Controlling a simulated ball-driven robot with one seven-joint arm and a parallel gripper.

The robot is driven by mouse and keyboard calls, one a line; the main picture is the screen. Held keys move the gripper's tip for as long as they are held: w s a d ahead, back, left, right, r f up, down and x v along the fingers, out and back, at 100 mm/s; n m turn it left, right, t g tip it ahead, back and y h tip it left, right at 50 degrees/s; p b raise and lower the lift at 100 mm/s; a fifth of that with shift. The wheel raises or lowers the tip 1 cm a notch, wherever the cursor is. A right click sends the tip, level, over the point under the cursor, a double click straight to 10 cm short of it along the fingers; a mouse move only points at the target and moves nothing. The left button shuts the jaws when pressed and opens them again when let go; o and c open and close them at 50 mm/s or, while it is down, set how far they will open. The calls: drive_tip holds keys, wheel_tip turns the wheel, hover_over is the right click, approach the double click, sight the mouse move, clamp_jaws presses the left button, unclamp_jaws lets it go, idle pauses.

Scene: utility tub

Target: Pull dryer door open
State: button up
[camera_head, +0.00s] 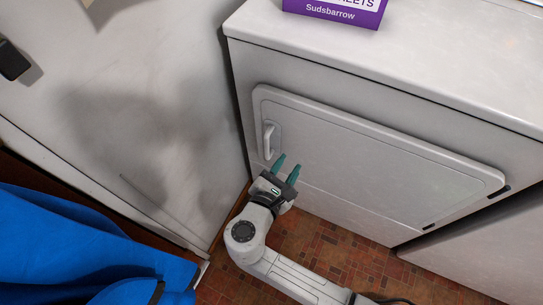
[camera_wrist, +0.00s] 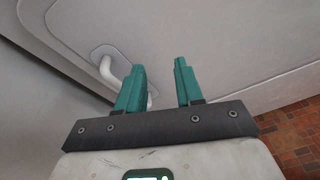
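The white dryer door (camera_head: 370,150) is set in the front of the white dryer (camera_head: 330,60) and looks shut. Its white handle (camera_head: 270,141) stands out near the door's left edge; the handle also shows in the wrist view (camera_wrist: 110,70), partly hidden by the left finger. My gripper (camera_head: 287,164), with two teal fingers, is just below and right of the handle in the head view. The fingers are spread apart with nothing between them. In the wrist view my gripper (camera_wrist: 159,67) has the handle beyond and left of its left finger, not between the fingers.
A purple box (camera_head: 335,12) stands on the dryer top. A pale wall (camera_head: 130,100) is close on the left. Blue cloth (camera_head: 75,245) lies at lower left.

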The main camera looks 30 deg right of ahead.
sight(267, 145)
drive_tip(key=w+a+f+n+t+b, duration=0.3)
drive_tip(key=a+n+t, duration=0.1)
drive_tip(key=a+n, duration=0.25)
drive_tip(key=shift+m, duration=0.25)
drive_tip(key=b+x, duration=0.2)
drive_tip(key=x, duration=0.7)
drive_tip(key=shift+w+d+r, duration=0.15)
drive_tip(key=shift+w, duration=0.25)
drive_tip(key=shift+c, duration=0.3)
clamp_jaws()
